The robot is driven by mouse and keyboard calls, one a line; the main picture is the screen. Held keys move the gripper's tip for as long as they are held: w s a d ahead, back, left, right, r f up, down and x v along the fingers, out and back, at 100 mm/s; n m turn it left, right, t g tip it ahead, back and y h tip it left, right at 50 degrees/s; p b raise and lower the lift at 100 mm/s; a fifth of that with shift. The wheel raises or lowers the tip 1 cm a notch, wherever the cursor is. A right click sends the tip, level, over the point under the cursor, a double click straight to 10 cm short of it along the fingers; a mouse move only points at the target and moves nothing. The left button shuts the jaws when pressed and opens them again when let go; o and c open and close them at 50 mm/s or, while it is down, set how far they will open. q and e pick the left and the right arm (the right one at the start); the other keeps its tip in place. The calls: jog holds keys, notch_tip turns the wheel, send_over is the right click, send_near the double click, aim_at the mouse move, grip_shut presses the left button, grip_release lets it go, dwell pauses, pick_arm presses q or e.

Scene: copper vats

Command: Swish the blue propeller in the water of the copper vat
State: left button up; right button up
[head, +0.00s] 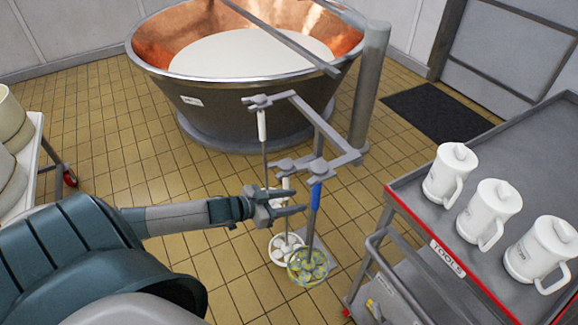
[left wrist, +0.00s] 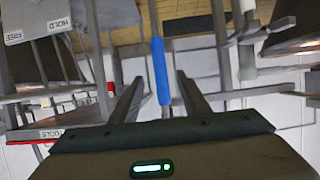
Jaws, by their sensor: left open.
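The blue propeller (head: 315,196) hangs upright from a grey rack, with a blue grip, a thin shaft and a round yellow-green wire head low down. My left gripper (head: 304,200) is open, its fingers pointing right at the blue grip. In the left wrist view the blue grip (left wrist: 160,72) shows between the two open fingers (left wrist: 161,90); whether they touch it I cannot tell. The copper vat (head: 190,102) stands behind the rack, grey outside and copper inside, filled with pale, whitish liquid. My right gripper is not in view.
The grey rack (head: 340,158) also carries white-gripped tools (head: 262,125) close to my gripper. A grey bar (head: 285,38) crosses above the vat. A red-edged cart (head: 415,205) with three white jugs stands right. Tiled floor is open between rack and vat.

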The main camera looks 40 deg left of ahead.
aim_at(316, 197)
pick_arm(q)
jog(key=shift+b+x, duration=2.5)
jog(key=shift+x, duration=2.3)
jog(key=shift+d, duration=0.1)
jog(key=shift+c, duration=0.3)
grip_shut()
